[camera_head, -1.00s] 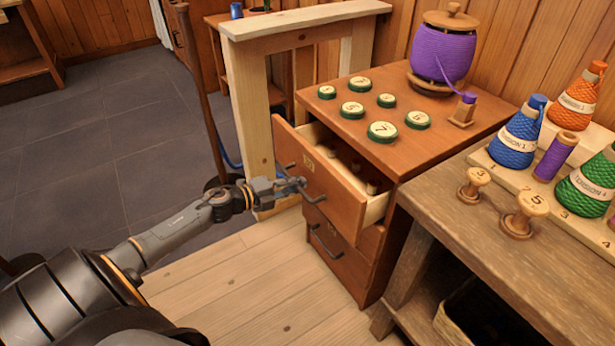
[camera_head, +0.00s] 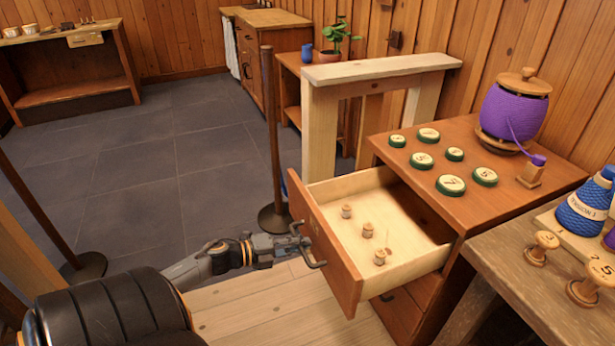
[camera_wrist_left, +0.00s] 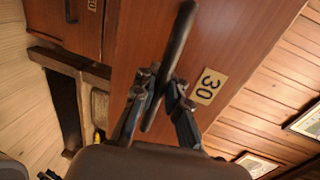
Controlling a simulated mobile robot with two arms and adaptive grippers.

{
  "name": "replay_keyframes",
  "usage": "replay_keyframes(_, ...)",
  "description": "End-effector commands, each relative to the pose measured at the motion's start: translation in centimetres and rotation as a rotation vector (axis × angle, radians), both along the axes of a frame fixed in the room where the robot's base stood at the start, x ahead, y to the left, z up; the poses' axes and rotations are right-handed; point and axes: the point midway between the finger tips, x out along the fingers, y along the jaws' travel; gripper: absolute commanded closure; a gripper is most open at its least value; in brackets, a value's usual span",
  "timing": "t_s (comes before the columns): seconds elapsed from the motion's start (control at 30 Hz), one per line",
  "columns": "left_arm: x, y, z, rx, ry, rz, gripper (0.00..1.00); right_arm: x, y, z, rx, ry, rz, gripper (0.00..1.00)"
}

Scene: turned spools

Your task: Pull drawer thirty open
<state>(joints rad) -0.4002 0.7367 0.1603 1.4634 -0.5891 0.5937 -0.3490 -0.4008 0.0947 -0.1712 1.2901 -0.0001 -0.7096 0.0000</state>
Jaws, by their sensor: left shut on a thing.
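The drawer (camera_head: 341,250) in the upper part of the wooden cabinet is pulled well out, and its front carries a plate reading 30 (camera_wrist_left: 209,86) in the left wrist view. Inside it stand several small wooden spools (camera_head: 368,230). My left gripper (camera_head: 302,243) is shut on the drawer's dark bar handle (camera_head: 314,256). The handle (camera_wrist_left: 171,66) also shows between the fingers in the left wrist view. My right gripper is not in view.
Green-rimmed discs (camera_head: 451,184) and a purple spool jar (camera_head: 514,108) stand on the cabinet top. A workbench (camera_head: 530,285) with wooden knobs is at right. A pale wooden frame (camera_head: 380,68) and a dark post (camera_head: 272,140) stand behind the drawer.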

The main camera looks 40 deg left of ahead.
Motion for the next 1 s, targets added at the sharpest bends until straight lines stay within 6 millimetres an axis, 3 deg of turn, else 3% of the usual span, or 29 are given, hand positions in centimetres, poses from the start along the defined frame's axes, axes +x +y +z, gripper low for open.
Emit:
replay_keyframes(0.33, 0.0, 0.1, 0.1, -0.001, -0.002, 0.001, 1.0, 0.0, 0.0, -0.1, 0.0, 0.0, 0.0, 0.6)
replay_keyframes(0.4, 0.0, 0.1, 0.1, -0.001, -0.002, 0.001, 0.8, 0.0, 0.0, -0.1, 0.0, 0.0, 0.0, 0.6)
replay_keyframes(0.5, 0.0, 0.1, 0.1, 0.0, -0.001, 0.001, 0.65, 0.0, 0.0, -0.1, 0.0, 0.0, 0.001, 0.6)
replay_keyframes(0.83, -0.3, 0.2, 0.0, -0.001, 0.0, 0.0, 0.65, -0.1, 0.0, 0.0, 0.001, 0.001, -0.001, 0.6)
replay_keyframes(1.0, -2.3, 0.9, 0.4, 0.0, 0.003, 0.001, 0.65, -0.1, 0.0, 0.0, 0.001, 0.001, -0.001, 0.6)
